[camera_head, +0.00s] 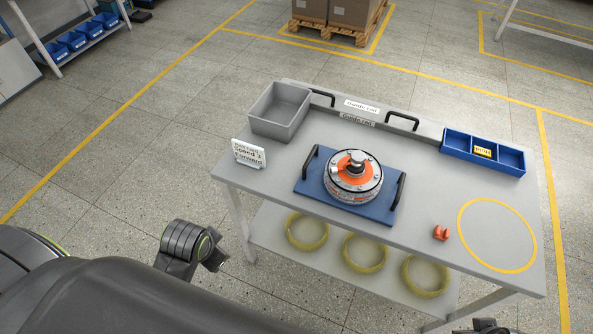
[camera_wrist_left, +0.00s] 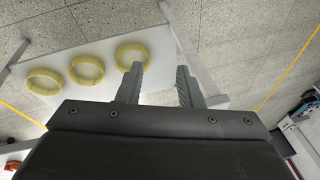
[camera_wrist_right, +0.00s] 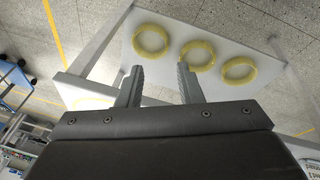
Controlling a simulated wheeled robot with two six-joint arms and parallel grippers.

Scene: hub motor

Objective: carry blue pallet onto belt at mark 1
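The blue pallet (camera_head: 312,188) lies flat on the grey table and carries a round hub motor (camera_head: 353,177) with an orange ring. A black handle stands at each side of the pallet, left handle (camera_head: 310,163) and right handle (camera_head: 398,191). My left gripper (camera_wrist_left: 158,84) is open and empty, its fingers apart in the left wrist view. My right gripper (camera_wrist_right: 158,84) is also open and empty in the right wrist view. Both are away from the pallet, near the table's front side. I cannot make out a belt or mark 1.
On the table are a grey bin (camera_head: 280,110), a "Speed 3 Forward" card (camera_head: 249,154), a blue divided tray (camera_head: 483,152), an orange piece (camera_head: 441,233) and a yellow circle (camera_head: 497,235). A guide rail (camera_head: 350,118) runs along the back. Yellow rings (camera_head: 365,253) lie on the lower shelf.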

